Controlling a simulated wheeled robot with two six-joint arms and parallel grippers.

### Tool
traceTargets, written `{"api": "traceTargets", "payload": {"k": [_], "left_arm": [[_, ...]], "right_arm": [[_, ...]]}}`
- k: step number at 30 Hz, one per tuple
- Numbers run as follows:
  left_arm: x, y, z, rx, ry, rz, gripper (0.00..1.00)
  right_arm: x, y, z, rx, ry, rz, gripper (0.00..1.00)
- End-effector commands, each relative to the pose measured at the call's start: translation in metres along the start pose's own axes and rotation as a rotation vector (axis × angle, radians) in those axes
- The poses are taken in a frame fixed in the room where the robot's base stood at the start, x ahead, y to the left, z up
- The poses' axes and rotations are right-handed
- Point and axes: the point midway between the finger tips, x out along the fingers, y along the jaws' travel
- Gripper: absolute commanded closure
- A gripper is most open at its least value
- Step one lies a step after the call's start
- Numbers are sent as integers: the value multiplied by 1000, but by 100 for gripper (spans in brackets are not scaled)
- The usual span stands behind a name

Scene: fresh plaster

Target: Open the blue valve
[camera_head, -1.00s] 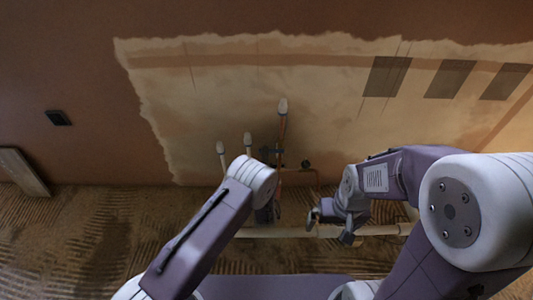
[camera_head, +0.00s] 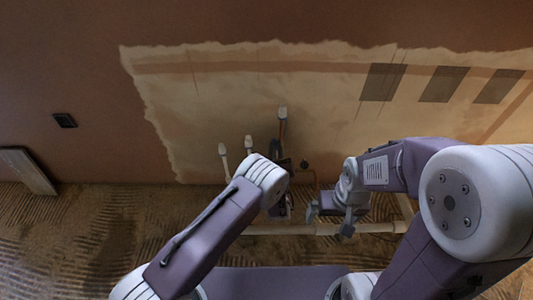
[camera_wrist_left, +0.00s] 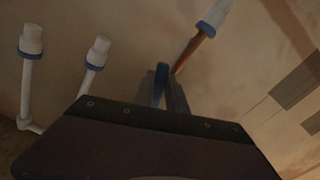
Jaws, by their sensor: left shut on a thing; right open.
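The blue valve (camera_wrist_left: 161,82) shows in the left wrist view as a narrow blue handle, seen nearly edge-on. My left gripper (camera_wrist_left: 163,92) is shut on this handle, with a grey finger on each side of it. The valve body is hidden behind the gripper. In the head view my left wrist covers most of this spot, and the blue handle cannot be made out. My right gripper (camera_head: 329,217) is open and empty, low in front of the wall, to the right of the left one.
White-capped pipes (camera_head: 223,150) stand at the wall left of the valve. A copper pipe with a white cap (camera_head: 283,112) rises above it. A small round fitting (camera_head: 305,164) is just right. A pale horizontal pipe (camera_head: 320,230) runs low in front. A board (camera_head: 28,171) leans far left.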

Motion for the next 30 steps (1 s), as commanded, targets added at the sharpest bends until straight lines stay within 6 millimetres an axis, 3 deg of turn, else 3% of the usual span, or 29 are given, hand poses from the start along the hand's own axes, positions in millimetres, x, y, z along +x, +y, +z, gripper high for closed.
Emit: {"api": "traceTargets", "payload": {"k": [4, 12, 18, 23, 24, 25, 30], "left_arm": [[-1, -11, -1, 173, 7, -5, 100], [-1, -12, -2, 203, 6, -4, 100], [-1, -22, -5, 395, 5, -5, 100], [-1, -23, -4, 401, 5, -5, 100], [-1, -23, -4, 401, 5, -5, 74], [-1, -23, -4, 400, 5, -5, 66], [-1, -22, -4, 398, 4, -3, 64]], "right_arm": [[-4, 0, 0, 0, 0, 0, 0], [-3, 0, 0, 0, 0, 0, 0], [-2, 0, 0, 0, 0, 0, 0], [-2, 0, 0, 0, 0, 0, 0], [-2, 0, 0, 0, 0, 0, 0], [-2, 0, 0, 0, 0, 0, 0], [-2, 0, 0, 0, 0, 0, 0]]}}
